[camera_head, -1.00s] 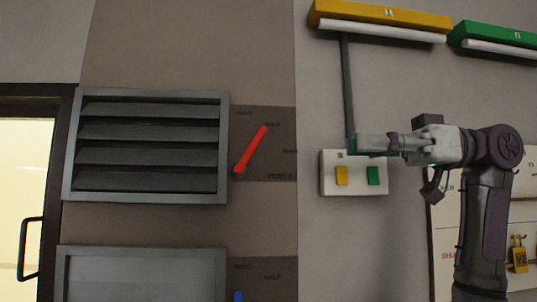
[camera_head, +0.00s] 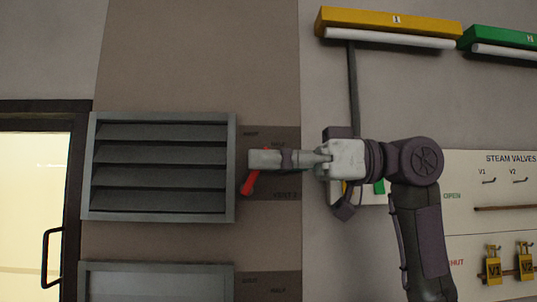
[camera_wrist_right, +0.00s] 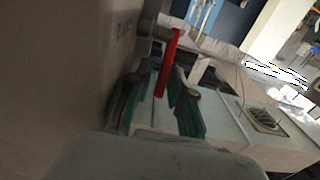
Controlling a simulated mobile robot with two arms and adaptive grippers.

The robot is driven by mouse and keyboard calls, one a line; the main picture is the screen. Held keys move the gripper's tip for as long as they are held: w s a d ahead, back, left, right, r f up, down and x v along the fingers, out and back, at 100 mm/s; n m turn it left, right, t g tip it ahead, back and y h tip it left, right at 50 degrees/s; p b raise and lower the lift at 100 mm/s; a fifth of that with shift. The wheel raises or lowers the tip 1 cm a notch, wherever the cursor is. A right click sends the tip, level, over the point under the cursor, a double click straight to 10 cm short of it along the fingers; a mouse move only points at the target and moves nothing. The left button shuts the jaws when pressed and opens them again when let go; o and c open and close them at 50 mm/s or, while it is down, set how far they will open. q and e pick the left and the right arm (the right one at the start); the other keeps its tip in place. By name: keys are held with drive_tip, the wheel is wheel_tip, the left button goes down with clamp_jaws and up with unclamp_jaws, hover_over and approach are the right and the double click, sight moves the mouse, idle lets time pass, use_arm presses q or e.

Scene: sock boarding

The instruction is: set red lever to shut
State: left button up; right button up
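The red lever (camera_head: 249,184) is on a dark wall plate (camera_head: 285,140) right of the upper louvred vent (camera_head: 232,170). Its lower end shows below my right gripper (camera_head: 252,160), which hides most of the rest; it leans up to the right. Faint lettering is on the plate, one word at its upper left. In the right wrist view the red lever (camera_wrist_right: 168,68) stands between the teal-padded fingers of the right gripper (camera_wrist_right: 162,88). The fingers are apart, with a gap beside the lever; a firm hold does not show. My left gripper is not in view.
A second vent (camera_head: 155,268) with its own plate (camera_head: 272,285) is below. A switch box with a green switch (camera_head: 379,187) is partly behind my right arm. A steam valves board (camera_head: 495,215) is at right, a door (camera_head: 75,200) at left.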

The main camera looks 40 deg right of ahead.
drive_tip(key=shift+w, duration=0.2)
drive_tip(key=shift+s+d, duration=0.25)
drive_tip(key=shift+s, duration=0.25)
clamp_jaws()
drive_tip(key=shift+w+a+r+g+h, duration=0.15)
drive_tip(key=shift+a+r+g+h, duration=0.15)
drive_tip(key=shift+h, duration=0.3)
drive_tip(key=shift+w+a+r+g+h, duration=0.1)
drive_tip(key=shift+w+a+g+h, duration=0.1)
drive_tip(key=shift+g+h, duration=0.3)
drive_tip(key=shift+c, duration=0.3)
unclamp_jaws()
drive_tip(key=shift+o, duration=0.3)
drive_tip(key=shift+a, duration=0.1)
drive_tip(key=v, duration=1.2)
